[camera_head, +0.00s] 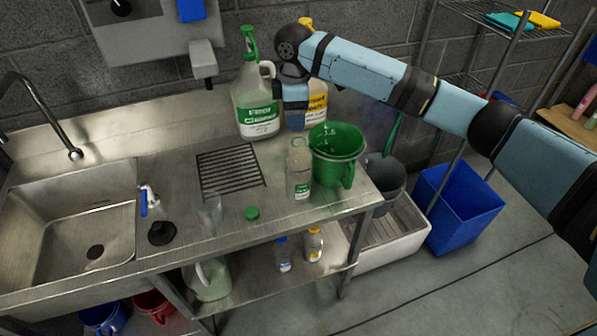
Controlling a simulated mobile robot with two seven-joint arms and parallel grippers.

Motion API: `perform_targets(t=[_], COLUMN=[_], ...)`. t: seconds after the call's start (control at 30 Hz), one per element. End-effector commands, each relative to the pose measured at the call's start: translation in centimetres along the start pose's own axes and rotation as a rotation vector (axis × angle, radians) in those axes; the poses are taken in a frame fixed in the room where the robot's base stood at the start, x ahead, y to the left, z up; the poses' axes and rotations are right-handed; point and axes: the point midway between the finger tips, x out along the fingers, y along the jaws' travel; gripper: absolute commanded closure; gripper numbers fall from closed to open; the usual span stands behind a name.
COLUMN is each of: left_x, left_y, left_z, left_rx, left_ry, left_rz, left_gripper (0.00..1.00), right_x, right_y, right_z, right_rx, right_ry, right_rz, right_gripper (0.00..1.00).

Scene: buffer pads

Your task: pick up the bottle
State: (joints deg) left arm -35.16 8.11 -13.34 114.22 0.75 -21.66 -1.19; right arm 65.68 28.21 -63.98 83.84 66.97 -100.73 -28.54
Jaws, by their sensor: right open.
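A clear bottle (299,172) with a green label stands upright near the counter's right end, just left of a green measuring bucket (337,152). A green cap (252,213) lies on the counter to its left. A large jug with a green label (257,103) and a green top stands by the wall. A yellow-labelled jug (317,103) stands right of it, partly hidden by my right arm. My right gripper (295,122) is open, pointing down behind and above the clear bottle. They look apart. My left gripper is out of view.
The steel counter (185,245) has a sink (70,230) at left, a drain grate (230,170), a clear glass (210,214) and a black plunger-like item (161,233). More bottles stand on the lower shelf. A grey bucket (384,177) and blue bin (458,210) are at right.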

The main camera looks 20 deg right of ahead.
Motion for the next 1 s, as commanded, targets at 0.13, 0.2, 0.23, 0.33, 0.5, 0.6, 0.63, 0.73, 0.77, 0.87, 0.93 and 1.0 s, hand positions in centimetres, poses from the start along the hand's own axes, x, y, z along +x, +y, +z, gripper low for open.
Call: perform_targets(t=[0.13, 0.2, 0.23, 0.33, 0.5, 0.6, 0.63, 0.73, 0.77, 0.87, 0.93, 1.0], left_x=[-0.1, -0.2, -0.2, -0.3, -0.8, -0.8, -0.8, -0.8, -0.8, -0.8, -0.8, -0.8], left_y=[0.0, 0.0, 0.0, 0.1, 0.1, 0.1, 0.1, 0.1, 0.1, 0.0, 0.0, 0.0], left_z=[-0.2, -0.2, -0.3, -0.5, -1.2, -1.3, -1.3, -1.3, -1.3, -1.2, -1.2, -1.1], left_rx=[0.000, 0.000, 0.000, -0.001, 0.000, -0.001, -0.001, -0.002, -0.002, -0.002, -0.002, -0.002], left_ry=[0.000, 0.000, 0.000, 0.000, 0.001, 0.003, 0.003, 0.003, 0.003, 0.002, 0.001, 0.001], left_rz=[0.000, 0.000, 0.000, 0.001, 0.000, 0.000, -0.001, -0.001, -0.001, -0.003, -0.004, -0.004], left_gripper=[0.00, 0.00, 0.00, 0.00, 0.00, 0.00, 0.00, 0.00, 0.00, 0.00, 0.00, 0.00], right_x=[1.9, 2.3, 2.5, 3.2, 5.7, 7.0, 7.2, 7.7, 7.7, 7.7, 7.7, 7.7], right_y=[0.1, 0.1, 0.0, 0.1, 0.2, 0.2, 0.2, 0.2, 0.2, 0.2, 0.2, 0.2], right_z=[0.1, 0.0, 0.1, 0.4, 1.1, 1.0, 1.0, 1.0, 1.0, 1.0, 1.0, 1.0], right_rx=[0.001, 0.001, 0.000, 0.001, 0.002, 0.000, 0.000, 0.000, 0.000, 0.000, 0.000, 0.000], right_ry=[0.000, 0.001, 0.000, -0.001, -0.001, -0.001, 0.000, 0.001, 0.001, 0.001, 0.001, 0.001], right_rz=[0.000, 0.000, 0.000, -0.001, -0.001, -0.001, 0.000, 0.002, 0.002, 0.002, 0.002, 0.002], right_gripper=[0.35, 0.35, 0.35, 0.35, 0.35, 0.35, 0.35, 0.35, 0.35, 0.35, 0.40, 0.56])
